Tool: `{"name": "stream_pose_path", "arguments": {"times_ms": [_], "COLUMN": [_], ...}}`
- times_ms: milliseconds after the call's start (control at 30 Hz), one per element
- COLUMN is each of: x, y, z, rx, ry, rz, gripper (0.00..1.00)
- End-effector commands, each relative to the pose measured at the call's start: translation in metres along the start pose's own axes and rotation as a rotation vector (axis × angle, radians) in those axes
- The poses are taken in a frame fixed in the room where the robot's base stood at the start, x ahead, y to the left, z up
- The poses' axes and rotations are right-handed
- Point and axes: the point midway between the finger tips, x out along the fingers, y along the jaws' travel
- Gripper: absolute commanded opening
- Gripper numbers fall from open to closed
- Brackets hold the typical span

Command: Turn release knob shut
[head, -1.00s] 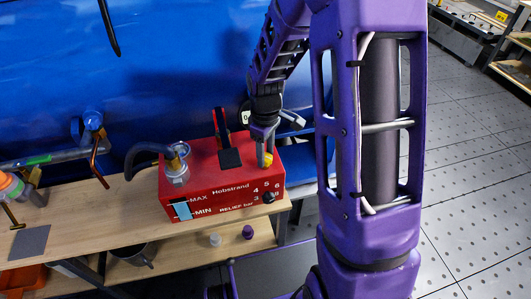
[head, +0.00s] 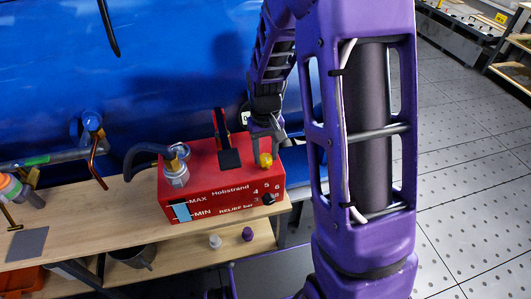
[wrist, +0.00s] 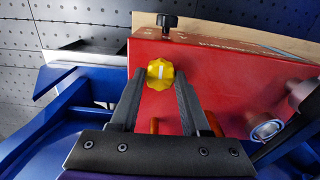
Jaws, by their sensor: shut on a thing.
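The yellow knob (head: 265,160) stands on top of the red pump box (head: 215,163), near its right end. In the wrist view the same yellow knob (wrist: 160,74) shows a white mark running roughly up and down the picture. My gripper (head: 267,146) comes down on the knob from above. In the wrist view my gripper (wrist: 160,82) has one finger on each side of the knob and is shut on it. The finger contact is partly hidden by the fingers.
A black knob (head: 269,198) sits on the box front beside printed numbers. A black lever (head: 228,150) and a metal fitting with a hose (head: 176,172) stand on the box. The box rests on a wooden shelf (head: 110,215). A blue tank wall (head: 180,60) rises behind.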

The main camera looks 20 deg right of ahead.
Motion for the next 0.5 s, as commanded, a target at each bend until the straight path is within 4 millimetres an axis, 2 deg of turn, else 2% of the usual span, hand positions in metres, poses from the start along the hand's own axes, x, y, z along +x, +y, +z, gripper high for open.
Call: {"name": "stream_pose_path", "arguments": {"times_ms": [500], "x": [-0.0007], "y": [0.0002], "z": [-0.0004], "rx": [0.043], "ry": [0.001], "rz": [0.000], "gripper": [0.00]}}
